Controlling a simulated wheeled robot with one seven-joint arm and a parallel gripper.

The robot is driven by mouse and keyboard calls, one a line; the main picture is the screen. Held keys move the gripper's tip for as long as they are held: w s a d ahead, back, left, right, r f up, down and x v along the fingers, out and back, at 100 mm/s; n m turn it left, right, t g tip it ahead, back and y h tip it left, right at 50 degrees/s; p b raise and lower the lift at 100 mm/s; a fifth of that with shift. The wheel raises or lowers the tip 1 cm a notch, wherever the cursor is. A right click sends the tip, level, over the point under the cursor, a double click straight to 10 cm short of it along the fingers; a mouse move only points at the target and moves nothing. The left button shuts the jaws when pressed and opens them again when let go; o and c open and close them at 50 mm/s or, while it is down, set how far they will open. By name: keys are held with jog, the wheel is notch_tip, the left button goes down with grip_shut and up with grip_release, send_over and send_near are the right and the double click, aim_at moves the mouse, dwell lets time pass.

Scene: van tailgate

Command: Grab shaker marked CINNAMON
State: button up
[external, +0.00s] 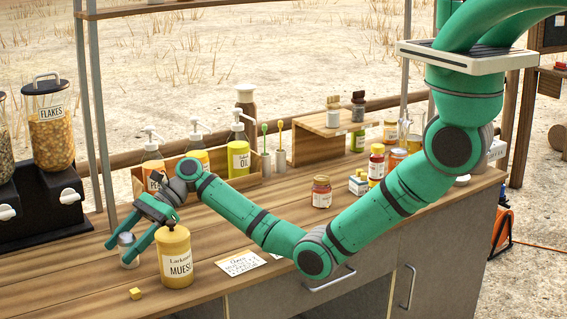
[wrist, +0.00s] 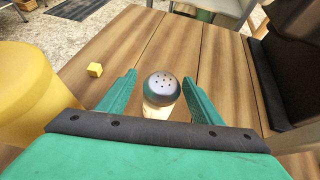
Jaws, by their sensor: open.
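A small shaker (external: 128,250) with a grey metal cap stands upright at the left front of the wooden counter. In the wrist view its perforated cap (wrist: 162,86) shows between my two fingers, with a pale body below. Its label cannot be read in either view. My gripper (external: 128,240) is open, its fingertips on either side of the shaker; in the wrist view the gripper (wrist: 160,95) has a finger to the left and a finger to the right, and a small gap shows at each side of the cap.
A small yellow cube (external: 135,293) lies in front. The dark dispenser base (external: 35,205) is behind left. A written card (external: 241,263) lies farther right.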

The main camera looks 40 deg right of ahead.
jog(key=shift+x, duration=1.35)
jog(key=shift+w, duration=0.1)
jog(key=shift+c, duration=0.6)
jog(key=c, duration=1.1)
jog(key=shift+o, duration=0.2)
jog(key=shift+r, duration=0.1)
